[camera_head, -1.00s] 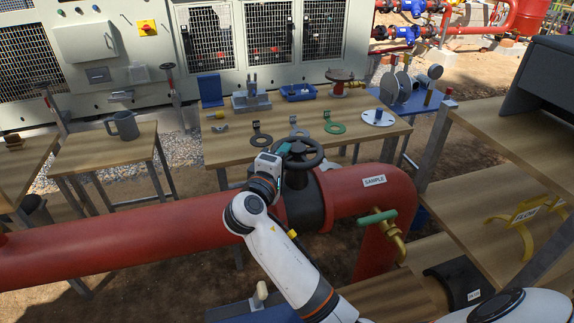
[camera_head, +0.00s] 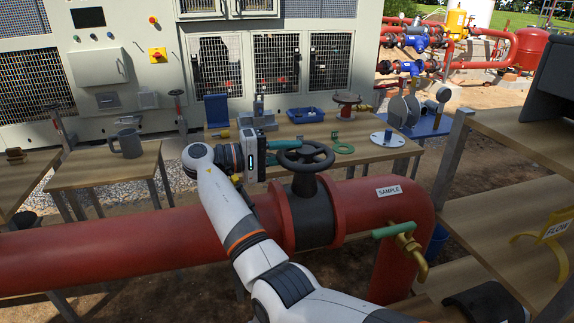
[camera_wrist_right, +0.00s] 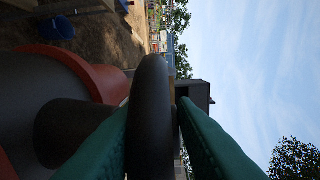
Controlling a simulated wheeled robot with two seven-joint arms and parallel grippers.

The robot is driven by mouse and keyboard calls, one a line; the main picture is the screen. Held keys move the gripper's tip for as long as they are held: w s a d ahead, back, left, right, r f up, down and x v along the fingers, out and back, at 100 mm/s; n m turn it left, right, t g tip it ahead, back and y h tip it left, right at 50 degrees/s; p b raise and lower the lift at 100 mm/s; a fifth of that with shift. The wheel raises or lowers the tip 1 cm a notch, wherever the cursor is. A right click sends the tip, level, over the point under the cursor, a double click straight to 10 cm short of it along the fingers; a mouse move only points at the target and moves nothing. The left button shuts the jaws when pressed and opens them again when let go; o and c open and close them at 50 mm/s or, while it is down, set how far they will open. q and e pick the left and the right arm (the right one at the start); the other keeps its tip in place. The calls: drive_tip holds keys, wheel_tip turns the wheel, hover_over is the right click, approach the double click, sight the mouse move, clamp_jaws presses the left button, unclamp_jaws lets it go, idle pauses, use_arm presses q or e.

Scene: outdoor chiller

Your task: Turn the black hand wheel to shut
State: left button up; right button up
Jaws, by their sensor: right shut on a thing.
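The black hand wheel (camera_head: 304,155) sits on top of a dark valve body (camera_head: 309,215) set in the thick red pipe. My right gripper (camera_head: 284,150) reaches the left side of the wheel's rim, with its green fingers at the rim. In the right wrist view the wheel rim (camera_wrist_right: 151,110) stands between the two green fingers (camera_wrist_right: 150,130), and the gripper is shut on it. The far part of the wheel and its hub are largely hidden in that view. My left gripper is not in view.
The red pipe (camera_head: 130,240) crosses the front and bends down at the right, with a "SAMPLE" label (camera_head: 388,191) and a green-handled tap (camera_head: 395,230). A wooden table (camera_head: 370,155) with several parts stands behind. Wooden shelves (camera_head: 500,215) stand at the right.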

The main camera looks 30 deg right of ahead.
drive_tip(key=shift+w+d+f+m+g+y+b, duration=0.1)
drive_tip(key=shift+f+m+g+y+b, duration=0.1)
drive_tip(key=shift+f+m+g+b, duration=0.3)
drive_tip(key=shift+d+f+m+g+y+b, duration=0.1)
drive_tip(key=shift+m+g+y+b, duration=0.15)
drive_tip(key=shift+g, duration=0.45)
drive_tip(key=shift+r, duration=0.1)
drive_tip(key=o, duration=0.8)
drive_tip(key=shift+d+r, duration=0.1)
drive_tip(key=shift+d, duration=0.15)
